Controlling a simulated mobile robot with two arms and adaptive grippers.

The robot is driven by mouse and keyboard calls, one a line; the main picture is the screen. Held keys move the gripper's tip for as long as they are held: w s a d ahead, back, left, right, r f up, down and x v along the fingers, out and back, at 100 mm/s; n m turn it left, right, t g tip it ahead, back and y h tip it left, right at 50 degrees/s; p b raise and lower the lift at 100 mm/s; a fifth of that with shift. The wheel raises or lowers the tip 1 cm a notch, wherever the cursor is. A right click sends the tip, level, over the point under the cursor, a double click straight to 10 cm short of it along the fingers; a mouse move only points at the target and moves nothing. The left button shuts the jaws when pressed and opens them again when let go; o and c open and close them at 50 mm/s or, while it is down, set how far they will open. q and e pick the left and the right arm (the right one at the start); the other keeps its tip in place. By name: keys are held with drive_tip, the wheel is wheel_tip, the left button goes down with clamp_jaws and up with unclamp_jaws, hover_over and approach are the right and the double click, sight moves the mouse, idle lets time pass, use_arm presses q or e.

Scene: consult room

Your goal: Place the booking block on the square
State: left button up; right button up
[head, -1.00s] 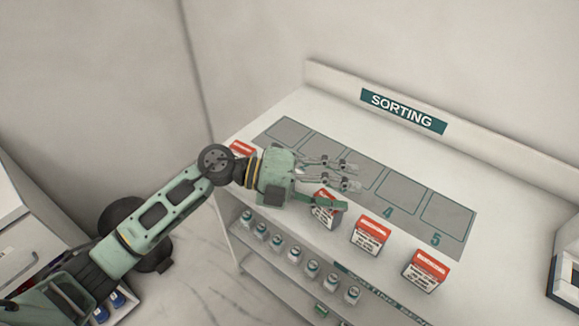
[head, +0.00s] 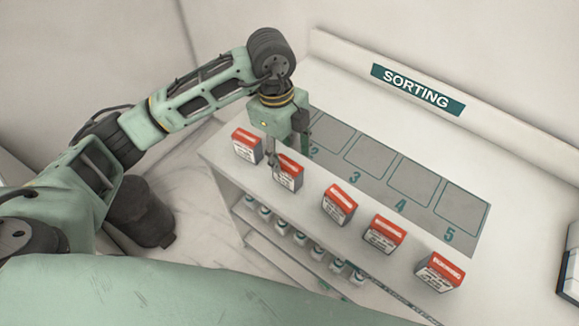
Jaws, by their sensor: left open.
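Several red-topped white blocks stand in a row along the front of the sorting shelf: a leftmost one (head: 247,146), a second (head: 287,172), a middle one (head: 339,204), a fourth (head: 383,234) and a rightmost one (head: 439,271). Their print is too small to tell which is the booking block. Behind them a grey strip carries outlined squares, with square 3 (head: 368,157), square 4 (head: 412,182) and square 5 (head: 462,210) empty. My left gripper (head: 284,156) points down, open, at the second block; contact cannot be told. It hides the strip's left end. My right gripper is out of view.
The "SORTING" sign (head: 417,88) is on the raised back ledge. Small bottles (head: 300,238) stand on a shelf below the top. A dark bin (head: 140,212) is on the floor at left. A white-and-dark object (head: 569,262) is at the right edge.

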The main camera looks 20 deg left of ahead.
sight(286, 163)
use_arm(q)
drive_tip(key=f, duration=0.1)
drive_tip(key=f+p, duration=0.1)
drive_tip(key=f, duration=0.1)
drive_tip(key=s+f+p, duration=0.1)
drive_tip(key=f, duration=0.1)
drive_tip(key=shift+d+f, duration=0.25)
drive_tip(key=shift+d, duration=0.1)
drive_tip(key=shift+f, duration=0.4)
drive_tip(key=shift+c, duration=0.3)
clamp_jaws()
drive_tip(key=shift+r, duration=0.1)
